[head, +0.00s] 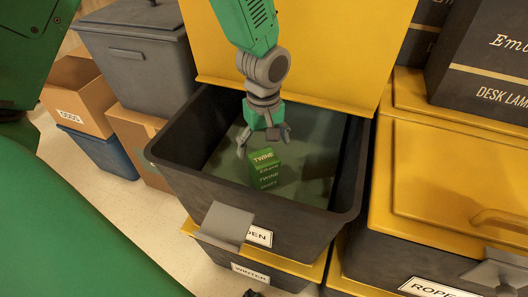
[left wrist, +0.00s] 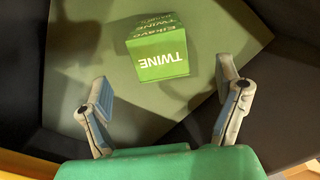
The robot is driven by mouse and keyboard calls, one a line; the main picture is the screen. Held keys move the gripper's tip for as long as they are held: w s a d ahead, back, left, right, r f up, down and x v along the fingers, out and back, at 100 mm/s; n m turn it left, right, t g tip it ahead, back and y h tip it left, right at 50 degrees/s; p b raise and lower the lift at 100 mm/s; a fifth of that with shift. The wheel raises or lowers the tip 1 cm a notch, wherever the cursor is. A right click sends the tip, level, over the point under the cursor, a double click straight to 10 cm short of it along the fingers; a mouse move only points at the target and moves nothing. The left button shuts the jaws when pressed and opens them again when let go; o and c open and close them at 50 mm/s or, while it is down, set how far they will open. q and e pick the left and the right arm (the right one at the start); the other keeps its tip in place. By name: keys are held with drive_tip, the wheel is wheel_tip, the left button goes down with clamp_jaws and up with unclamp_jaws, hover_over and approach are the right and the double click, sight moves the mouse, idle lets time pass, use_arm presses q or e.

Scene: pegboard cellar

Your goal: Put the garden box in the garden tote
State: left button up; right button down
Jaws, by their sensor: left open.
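The garden box is a small green box marked TWINE (head: 264,169). It is inside the open dark tote whose partly hidden label ends in DEN (head: 184,190), over a flat grey-green surface at its bottom. Whether it touches that surface is hard to tell. My left gripper (head: 264,147) is open and empty just above the box, inside the tote's mouth. In the left wrist view the box (left wrist: 160,52) lies beyond the spread fingers (left wrist: 163,80), apart from both. My right gripper is not in view.
A raised yellow lid (head: 335,45) stands behind the tote. The tote sits on another one labelled WINTER (head: 262,277). A yellow-lidded ROPE tote (head: 445,185) is at right, below a black desk lamp box (head: 490,65). Cardboard boxes (head: 78,95) and a grey bin (head: 140,65) stand left.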

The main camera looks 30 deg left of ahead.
use_arm(q)
wheel_tip(320, 180, up, 2)
drive_tip(key=shift+a+r+p, duration=0.1)
drive_tip(key=shift+r+p, duration=0.15)
drive_tip(key=shift+p, duration=0.1)
drive_tip(key=shift+a+r, duration=0.2)
drive_tip(key=shift+r, duration=0.05)
drive_tip(key=shift+d, duration=0.15)
